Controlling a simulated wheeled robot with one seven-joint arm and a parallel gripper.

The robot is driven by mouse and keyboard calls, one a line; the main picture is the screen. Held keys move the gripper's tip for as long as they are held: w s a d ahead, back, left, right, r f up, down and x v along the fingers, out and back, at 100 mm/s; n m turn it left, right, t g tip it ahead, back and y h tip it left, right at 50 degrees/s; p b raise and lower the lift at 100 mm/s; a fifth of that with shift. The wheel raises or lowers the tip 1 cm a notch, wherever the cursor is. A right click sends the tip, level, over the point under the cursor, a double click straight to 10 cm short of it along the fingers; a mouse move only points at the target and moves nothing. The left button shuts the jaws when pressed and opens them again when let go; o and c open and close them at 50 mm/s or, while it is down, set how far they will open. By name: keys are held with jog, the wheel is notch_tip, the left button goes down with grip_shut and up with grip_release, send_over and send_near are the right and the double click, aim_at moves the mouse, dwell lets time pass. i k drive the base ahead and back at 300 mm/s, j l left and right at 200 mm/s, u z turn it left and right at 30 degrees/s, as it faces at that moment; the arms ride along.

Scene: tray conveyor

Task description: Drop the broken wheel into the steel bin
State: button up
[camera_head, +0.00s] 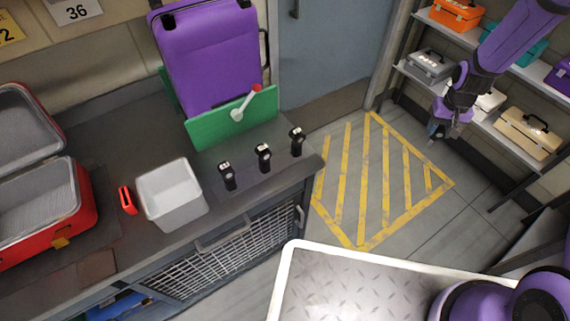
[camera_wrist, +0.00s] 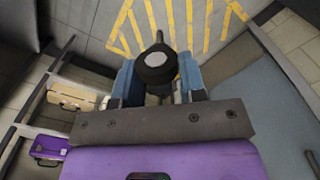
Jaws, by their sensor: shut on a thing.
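My gripper (camera_head: 436,128) is at the upper right of the head view, over the floor by the shelves and well away from the counter. In the wrist view my gripper (camera_wrist: 158,78) is shut on a dark, rounded piece with a pale spot, which I take as the broken wheel (camera_wrist: 153,69). In the head view I cannot make out the wheel clearly. A light grey, open-topped square bin (camera_head: 172,219), which I take as the steel bin, stands on the counter at the left. Its visible inside looks empty.
Three small black wheel units (camera_head: 264,158) stand right of the bin. A red tool (camera_head: 127,200) lies left of it, beside an open red case (camera_head: 88,205). A purple suitcase (camera_head: 208,60) stands behind. Shelves with cases (camera_head: 528,135) flank my gripper; the yellow-striped floor (camera_head: 375,185) is clear.

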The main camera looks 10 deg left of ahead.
aim_at(174, 196)
jog(key=k+z, duration=0.15)
jog(key=z, duration=2.1)
jog(key=l+u, duration=0.1)
jog(key=u, duration=0.85)
jog(key=k+l+u, duration=0.1)
jog(key=u, duration=0.35)
jog(key=l+u, duration=0.1)
jog(key=u, duration=0.4)
jog(key=k+u, duration=0.1)
jog(key=u, duration=0.8)
jog(key=k+u, duration=0.1)
jog(key=u, duration=0.85)
jog(key=k+j, duration=0.05)
